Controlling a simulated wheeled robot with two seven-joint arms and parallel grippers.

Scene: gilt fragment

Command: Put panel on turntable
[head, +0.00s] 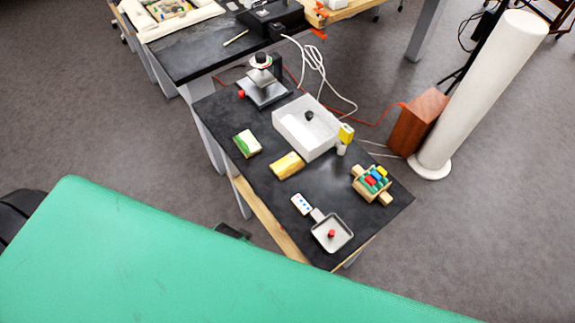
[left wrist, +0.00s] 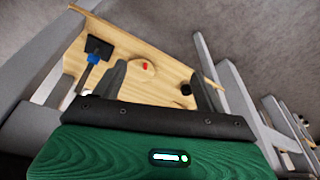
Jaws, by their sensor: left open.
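My left gripper (left wrist: 160,82) is open in the left wrist view, its two dark fingers well apart with nothing visible between them. Beyond them is a light wooden surface (left wrist: 152,88) with a round wooden disc (left wrist: 150,70) that bears a small red part. I cannot tell whether this disc is the turntable. I cannot make out for certain which thing is the panel. My right gripper is in neither view.
The black table bears a white box (head: 291,133), a yellow block (head: 287,165), a green-and-yellow block (head: 247,144), a coloured rack (head: 372,183) and a square pan (head: 333,246). A large green surface (head: 150,260) fills the foreground. A white column (head: 480,95) stands right.

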